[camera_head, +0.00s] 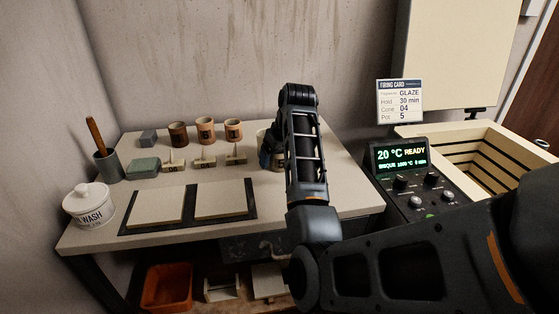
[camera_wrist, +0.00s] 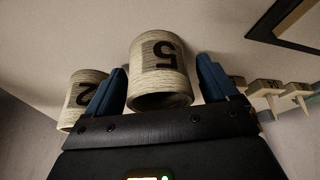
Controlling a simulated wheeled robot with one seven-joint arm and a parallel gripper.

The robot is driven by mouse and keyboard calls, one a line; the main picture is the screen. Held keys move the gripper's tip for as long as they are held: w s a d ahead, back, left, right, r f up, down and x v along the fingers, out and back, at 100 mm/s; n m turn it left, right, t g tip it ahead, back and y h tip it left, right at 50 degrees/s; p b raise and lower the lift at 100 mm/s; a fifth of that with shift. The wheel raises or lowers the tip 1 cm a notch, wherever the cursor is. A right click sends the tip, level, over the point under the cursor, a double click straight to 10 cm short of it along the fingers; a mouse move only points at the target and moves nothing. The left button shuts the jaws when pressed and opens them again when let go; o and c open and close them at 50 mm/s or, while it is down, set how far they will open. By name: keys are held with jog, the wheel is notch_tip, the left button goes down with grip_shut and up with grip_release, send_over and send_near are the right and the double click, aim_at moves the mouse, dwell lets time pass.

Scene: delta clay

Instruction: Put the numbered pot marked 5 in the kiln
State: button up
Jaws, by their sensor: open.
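The pot marked 5 (camera_wrist: 160,65) is pale and ribbed, and stands between the two blue fingers of my gripper (camera_wrist: 162,72) in the wrist view. The fingers are apart, with a gap showing on each side of the pot. A similar pot marked 2 (camera_wrist: 82,100) stands close beside the left finger. In the head view my gripper (camera_head: 268,150) is low over the back right of the table, mostly hidden by my arm. Part of a pale pot (camera_head: 261,137) shows beside it. The kiln (camera_head: 480,150) is at the right, its lid (camera_head: 455,50) raised and its slatted inside visible.
Three brown pots (camera_head: 205,131) stand along the table's back, with several cone stands (camera_head: 205,162) in front. Two pale boards (camera_head: 155,207) lie on a dark mat. A lidded wash jar (camera_head: 88,204) is at the left.

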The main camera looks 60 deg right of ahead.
jog(key=shift+c, duration=0.5)
jog(key=c, duration=1.1)
jog(key=shift+r, duration=0.1)
